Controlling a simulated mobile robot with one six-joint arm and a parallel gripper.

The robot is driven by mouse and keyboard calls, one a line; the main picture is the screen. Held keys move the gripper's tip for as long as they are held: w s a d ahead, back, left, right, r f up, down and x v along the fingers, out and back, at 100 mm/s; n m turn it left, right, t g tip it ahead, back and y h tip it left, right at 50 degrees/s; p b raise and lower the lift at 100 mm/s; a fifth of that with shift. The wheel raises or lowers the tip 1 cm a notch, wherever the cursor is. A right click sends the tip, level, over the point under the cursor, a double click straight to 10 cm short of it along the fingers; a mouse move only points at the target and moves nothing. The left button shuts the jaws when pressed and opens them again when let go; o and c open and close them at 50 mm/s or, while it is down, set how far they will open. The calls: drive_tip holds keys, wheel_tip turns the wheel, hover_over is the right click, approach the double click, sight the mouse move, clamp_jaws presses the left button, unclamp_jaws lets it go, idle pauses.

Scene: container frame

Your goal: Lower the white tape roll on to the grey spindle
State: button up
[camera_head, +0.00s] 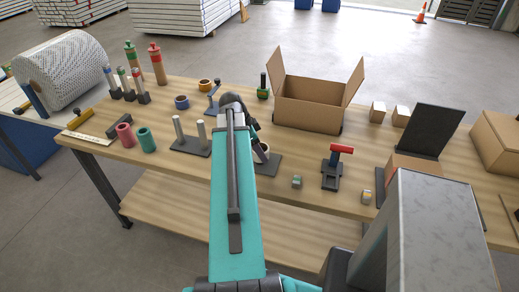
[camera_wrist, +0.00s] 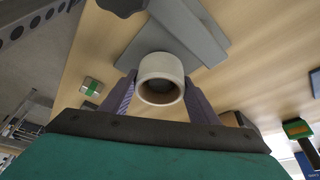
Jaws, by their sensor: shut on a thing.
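The white tape roll (camera_wrist: 160,66) sits between the two fingers of my gripper (camera_wrist: 160,88) in the wrist view, its open bore facing the camera. My gripper is shut on it. In the head view the roll (camera_head: 263,150) shows just past the end of my arm, and my gripper (camera_head: 258,146) is largely hidden by the arm. A grey base plate (camera_head: 270,166) lies below the roll. In the wrist view, a grey form (camera_wrist: 186,28) shows behind the roll, probably the spindle and its base. Whether the roll touches the spindle cannot be told.
A dark stand with two pale posts (camera_head: 191,149) is left of my arm. An open cardboard box (camera_head: 306,113) stands behind on the right. Some bare table surrounds the base plate.

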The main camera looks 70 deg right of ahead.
drive_tip(key=shift+f+b, duration=0.3)
drive_tip(key=shift+f, duration=0.35)
drive_tip(key=o, duration=1.2)
drive_tip(key=shift+c, duration=0.2)
drive_tip(key=shift+r, duration=0.15)
drive_tip(key=b+v, duration=0.3)
drive_tip(key=v, duration=1)
drive_tip(key=shift+r, duration=0.2)
drive_tip(key=shift+w, duration=0.1)
